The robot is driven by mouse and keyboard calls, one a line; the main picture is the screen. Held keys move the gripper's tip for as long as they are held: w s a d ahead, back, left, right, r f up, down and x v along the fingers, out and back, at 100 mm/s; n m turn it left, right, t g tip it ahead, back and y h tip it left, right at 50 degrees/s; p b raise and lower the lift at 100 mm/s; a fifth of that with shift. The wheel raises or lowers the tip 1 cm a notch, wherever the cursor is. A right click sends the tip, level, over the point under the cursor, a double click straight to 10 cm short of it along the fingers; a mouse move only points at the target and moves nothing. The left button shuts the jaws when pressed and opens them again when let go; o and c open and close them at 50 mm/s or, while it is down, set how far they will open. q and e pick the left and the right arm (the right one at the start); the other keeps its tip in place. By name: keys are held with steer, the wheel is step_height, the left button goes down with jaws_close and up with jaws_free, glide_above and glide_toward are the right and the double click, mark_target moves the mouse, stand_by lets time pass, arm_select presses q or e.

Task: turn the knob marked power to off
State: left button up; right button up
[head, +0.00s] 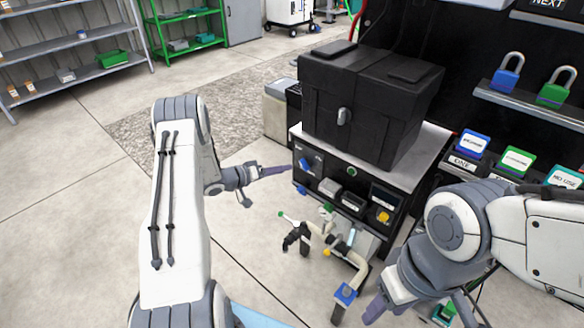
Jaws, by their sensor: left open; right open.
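The control panel (345,190) is the dark front face of a cabinet, below a black box. A blue knob (306,164) sits at the panel's upper left, and a yellow knob (383,216) at its lower right. The lettering is too small to read, so I cannot tell which knob is marked power. My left gripper (262,184) is open, just left of the panel, with one finger pointing towards the blue knob; contact cannot be told. My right gripper (420,311) is open at the lower right, in front of and below the panel.
A black box (365,100) stands on the cabinet. A pipe manifold (340,252) with coloured fittings stands in front, between my grippers. Padlocks (506,73) and coloured tags (473,144) sit on shelves at right. Open floor lies left.

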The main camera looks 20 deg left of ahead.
arm_select(q)
steer(key=v, duration=0.2)
steer(key=shift+s+a+r, duration=0.1)
steer(key=shift+s+a, duration=0.15)
steer(key=shift+s, duration=0.05)
